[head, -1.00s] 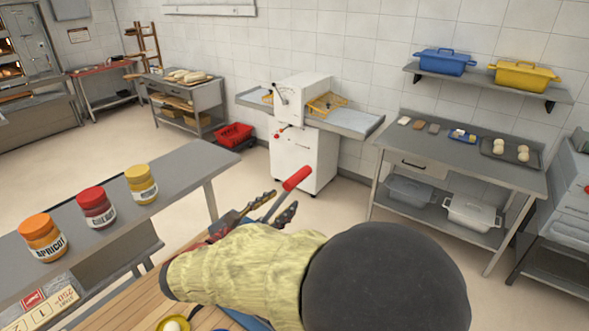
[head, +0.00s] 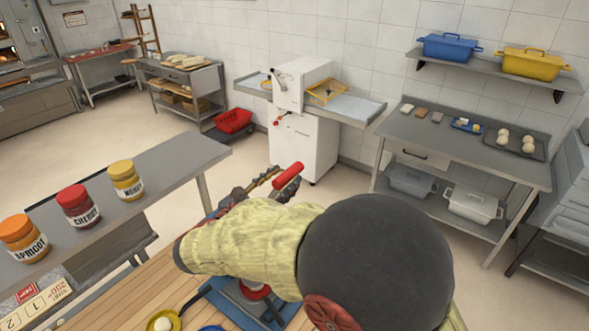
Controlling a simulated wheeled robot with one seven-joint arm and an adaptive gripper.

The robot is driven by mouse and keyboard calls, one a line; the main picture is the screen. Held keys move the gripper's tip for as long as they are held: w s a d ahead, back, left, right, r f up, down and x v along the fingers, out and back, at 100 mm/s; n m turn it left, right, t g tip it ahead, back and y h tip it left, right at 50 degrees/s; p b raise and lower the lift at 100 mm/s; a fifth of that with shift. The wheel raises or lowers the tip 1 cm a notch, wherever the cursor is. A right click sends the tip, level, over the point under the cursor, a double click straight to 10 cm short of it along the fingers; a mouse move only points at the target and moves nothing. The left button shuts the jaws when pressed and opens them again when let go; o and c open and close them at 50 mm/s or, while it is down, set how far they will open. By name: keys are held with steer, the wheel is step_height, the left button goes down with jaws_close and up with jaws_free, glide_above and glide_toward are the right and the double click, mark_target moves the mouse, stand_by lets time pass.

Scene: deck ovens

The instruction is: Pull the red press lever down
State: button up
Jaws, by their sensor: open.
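The red press lever (head: 287,176) stands up at a slant beyond my forearm in the head view, its red grip uppermost. My gripper (head: 266,187) is open close below the red grip, with its fingers around or beside the lever; I cannot tell which. Whether they touch it is unclear. Part of the press's blue base (head: 206,299) shows on the wooden table below my arm. My yellow-sleeved arm and its dark round joint hide most of the press and the lower end of the lever.
Jars of apricot (head: 23,239), cherry (head: 78,207) and honey (head: 126,181) stand on a grey bench at left. A yellow dish (head: 164,321) lies at the wooden table's front. A white dough machine (head: 303,142) stands by the back wall. Floor beyond the lever is clear.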

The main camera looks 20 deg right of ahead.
mark_target(293, 171)
steer(key=x, duration=0.5)
steer(key=shift+w, duration=0.1)
steer(key=c, duration=0.3)
jaws_close()
stand_by(0.6)
